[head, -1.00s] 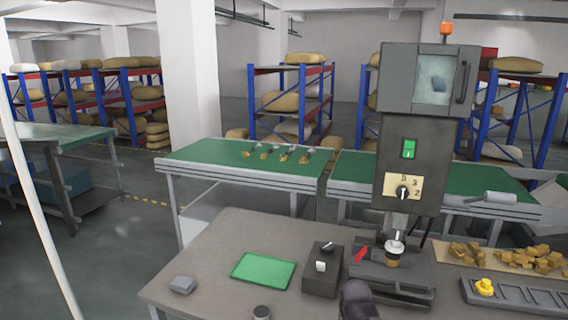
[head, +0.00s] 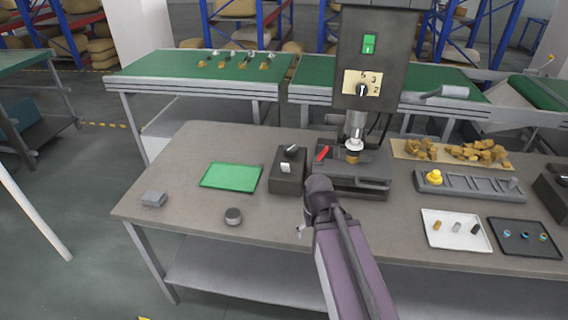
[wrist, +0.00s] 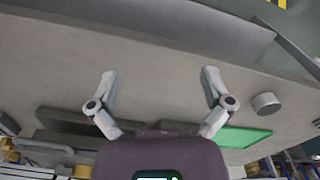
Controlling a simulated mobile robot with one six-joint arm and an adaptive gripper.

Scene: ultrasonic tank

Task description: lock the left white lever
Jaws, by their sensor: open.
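A small white lever or switch (head: 285,168) is on the front of a dark box (head: 287,183), left of the press on the grey workbench. A dark knob (head: 291,149) sits on top of that box. A red lever (head: 322,153) stands at the left of the press base. It is too small to tell whether the white part is locked. My gripper (wrist: 160,76) is open and empty in the wrist view, its two fingers spread over bare bench. In the head view it is mostly hidden by my arm, near the bench front, apart from the box.
The press (head: 374,62) stands behind, with a yellow-topped grey rack (head: 470,188) to its right. White (head: 455,243) and black (head: 524,251) trays are at front right.

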